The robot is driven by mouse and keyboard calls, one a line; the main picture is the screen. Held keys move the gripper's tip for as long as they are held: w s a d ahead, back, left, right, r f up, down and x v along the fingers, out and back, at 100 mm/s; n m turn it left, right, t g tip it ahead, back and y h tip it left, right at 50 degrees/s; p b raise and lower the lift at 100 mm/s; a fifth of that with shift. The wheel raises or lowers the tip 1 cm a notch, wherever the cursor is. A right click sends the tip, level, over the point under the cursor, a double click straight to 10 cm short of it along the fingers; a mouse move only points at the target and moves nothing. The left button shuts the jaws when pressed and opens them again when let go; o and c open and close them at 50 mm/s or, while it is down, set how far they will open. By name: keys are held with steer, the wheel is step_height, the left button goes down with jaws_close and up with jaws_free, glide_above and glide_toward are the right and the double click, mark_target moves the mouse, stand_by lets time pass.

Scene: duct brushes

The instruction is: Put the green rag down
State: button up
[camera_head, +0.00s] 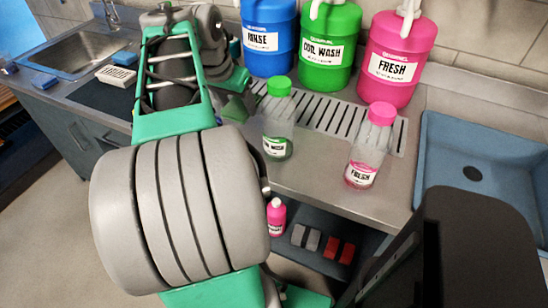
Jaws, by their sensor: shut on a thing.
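My gripper (236,86) is partly in view behind my green and grey arm, over the left part of the counter. Its fingers are largely hidden. It is shut on the green rag (239,107), of which a small dark green patch shows just below it, left of the clear bottle with the green cap. Most of the rag is hidden by my arm, and I cannot tell whether it touches the counter.
A green-capped bottle (278,125) and a pink-capped bottle (370,150) stand on the counter by a slotted drain (330,112). Blue (268,40), green (330,50) and pink (393,60) jugs stand behind. A blue basin (485,165) is at right, a metal sink (75,50) at left.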

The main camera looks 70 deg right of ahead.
step_height(320, 180, down, 10)
steer(key=shift+r+b, duration=0.25)
steer(key=shift+b, duration=0.3)
steer(key=shift+f, duration=0.2)
steer(key=o, duration=1.3)
